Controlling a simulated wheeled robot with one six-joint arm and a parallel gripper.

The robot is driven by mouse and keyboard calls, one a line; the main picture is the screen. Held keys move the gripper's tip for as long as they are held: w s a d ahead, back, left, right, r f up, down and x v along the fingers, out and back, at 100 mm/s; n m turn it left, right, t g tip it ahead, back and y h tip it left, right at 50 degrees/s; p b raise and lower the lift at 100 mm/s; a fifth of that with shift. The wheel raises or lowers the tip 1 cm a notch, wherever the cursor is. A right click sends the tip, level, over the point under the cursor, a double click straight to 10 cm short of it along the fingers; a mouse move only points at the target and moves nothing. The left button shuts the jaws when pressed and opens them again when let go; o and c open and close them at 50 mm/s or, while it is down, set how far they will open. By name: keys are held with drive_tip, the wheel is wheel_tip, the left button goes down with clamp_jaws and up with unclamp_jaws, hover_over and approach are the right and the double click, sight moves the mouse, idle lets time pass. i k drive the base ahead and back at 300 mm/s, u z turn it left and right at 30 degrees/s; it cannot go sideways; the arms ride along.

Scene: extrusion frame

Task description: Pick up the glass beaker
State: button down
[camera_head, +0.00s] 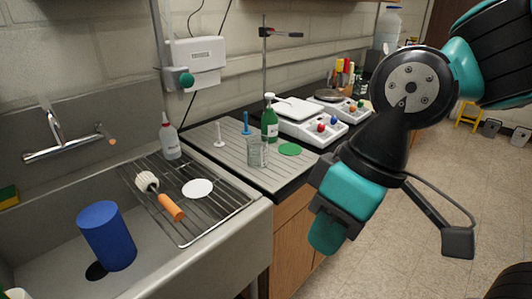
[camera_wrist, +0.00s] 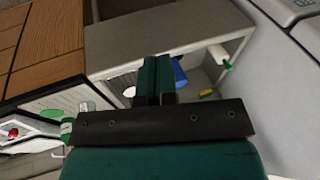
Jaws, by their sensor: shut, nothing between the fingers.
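The glass beaker (camera_head: 257,152) is clear and stands upright on the grooved drainboard, near its front edge, beside a green disc. My gripper (camera_head: 326,236) hangs to the right of the beaker and nearer the camera, in front of the wooden cabinet, apart from the beaker. In the wrist view my gripper (camera_wrist: 158,75) shows its two green fingers together, with nothing between them.
A green pump bottle (camera_head: 270,120) stands just behind the beaker. Two pegs, blue (camera_head: 246,124) and white (camera_head: 219,133), stand to its left. White hotplates (camera_head: 310,123) are to its right.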

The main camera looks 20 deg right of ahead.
sight(257, 152)
drive_tip(key=z, duration=1.1)
drive_tip(key=i, duration=0.9)
drive_tip(key=u, duration=2.55)
